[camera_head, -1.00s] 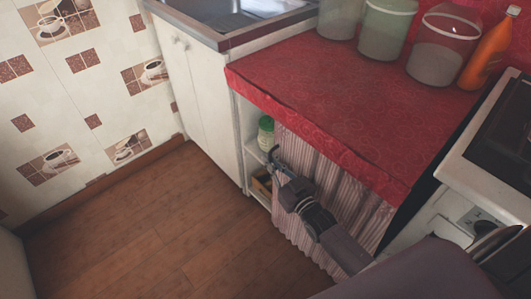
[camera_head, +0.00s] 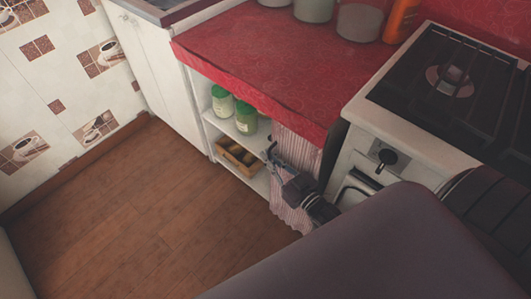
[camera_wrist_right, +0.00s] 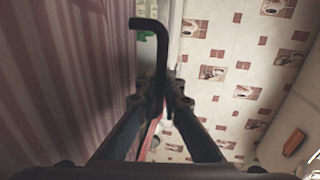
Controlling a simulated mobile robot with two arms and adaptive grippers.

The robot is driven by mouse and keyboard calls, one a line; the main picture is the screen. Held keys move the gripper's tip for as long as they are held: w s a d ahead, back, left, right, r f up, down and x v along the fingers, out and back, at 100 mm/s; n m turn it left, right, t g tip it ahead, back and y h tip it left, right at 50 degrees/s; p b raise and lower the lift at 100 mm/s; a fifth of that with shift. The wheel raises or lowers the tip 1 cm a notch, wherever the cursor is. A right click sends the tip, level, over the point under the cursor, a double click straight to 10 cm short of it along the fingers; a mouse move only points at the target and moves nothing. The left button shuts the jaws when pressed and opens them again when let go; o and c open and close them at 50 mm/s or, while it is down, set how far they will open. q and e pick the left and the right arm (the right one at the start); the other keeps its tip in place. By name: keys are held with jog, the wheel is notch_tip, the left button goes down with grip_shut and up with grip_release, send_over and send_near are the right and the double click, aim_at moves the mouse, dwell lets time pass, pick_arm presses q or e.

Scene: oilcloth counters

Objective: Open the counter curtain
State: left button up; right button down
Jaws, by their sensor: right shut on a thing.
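The striped counter curtain (camera_head: 293,150) hangs under the red counter. It is bunched to the right in the head view, and the left part of the shelf opening is uncovered. My right gripper (camera_head: 273,164) is at the curtain's left edge. In the right wrist view its fingers (camera_wrist_right: 160,100) are closed around a dark bent handle (camera_wrist_right: 150,24), beside the curtain (camera_wrist_right: 65,70). How the handle joins the curtain is hidden. My left gripper is not in view.
Two green-lidded jars (camera_head: 223,104) and a wooden crate (camera_head: 238,158) stand on the exposed shelves. The stove (camera_head: 405,120) is right of the counter (camera_head: 265,65). A white cabinet (camera_head: 150,75) is at the left. The wooden floor (camera_head: 150,215) in front is clear.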

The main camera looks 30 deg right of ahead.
dwell(0.3)
jog(key=c, duration=2.3)
grip_release()
jog(key=shift+c, duration=0.2)
jog(key=s+d, duration=0.2)
jog(key=s, duration=1)
